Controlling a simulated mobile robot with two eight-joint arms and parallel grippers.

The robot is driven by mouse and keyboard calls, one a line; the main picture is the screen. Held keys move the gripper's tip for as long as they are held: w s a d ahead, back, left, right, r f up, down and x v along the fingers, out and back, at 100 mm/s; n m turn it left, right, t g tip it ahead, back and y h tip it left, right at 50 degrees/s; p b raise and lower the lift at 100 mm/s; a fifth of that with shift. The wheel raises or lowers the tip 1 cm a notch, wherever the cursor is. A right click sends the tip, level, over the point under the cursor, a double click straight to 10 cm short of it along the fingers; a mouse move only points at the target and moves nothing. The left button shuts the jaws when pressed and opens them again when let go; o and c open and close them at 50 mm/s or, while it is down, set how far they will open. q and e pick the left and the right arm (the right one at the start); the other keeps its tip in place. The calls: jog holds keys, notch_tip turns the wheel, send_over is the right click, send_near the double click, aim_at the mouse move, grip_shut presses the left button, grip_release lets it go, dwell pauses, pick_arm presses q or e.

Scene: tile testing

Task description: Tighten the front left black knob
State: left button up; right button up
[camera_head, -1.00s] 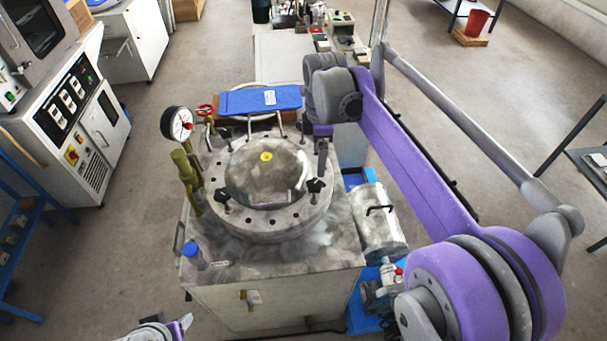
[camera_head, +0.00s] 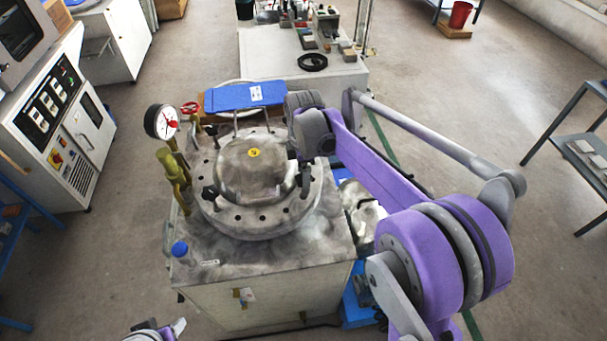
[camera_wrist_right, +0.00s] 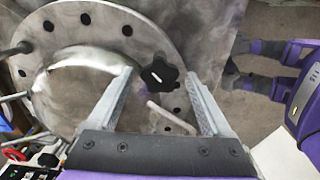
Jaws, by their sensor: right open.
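The front left black knob (camera_head: 209,193) sits on the flange of the round steel vessel (camera_head: 250,222), at its left front in the head view. My right gripper (camera_head: 306,178) is over the vessel's right side, well apart from that knob. In the right wrist view my right gripper (camera_wrist_right: 160,78) is open, with a black star knob (camera_wrist_right: 159,73) between its fingertips and a gap on either side. By its place this looks like the front right knob, which my gripper hides in the head view. My left gripper (camera_head: 168,328) is at the bottom edge, partly cut off.
A pressure gauge (camera_head: 162,121) and brass valve (camera_head: 175,170) rise at the vessel's left.

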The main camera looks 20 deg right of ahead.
grip_shut()
dwell(0.4)
jog(key=shift+m, duration=0.4)
jog(key=m, duration=1.3)
jog(key=shift+m, duration=2)
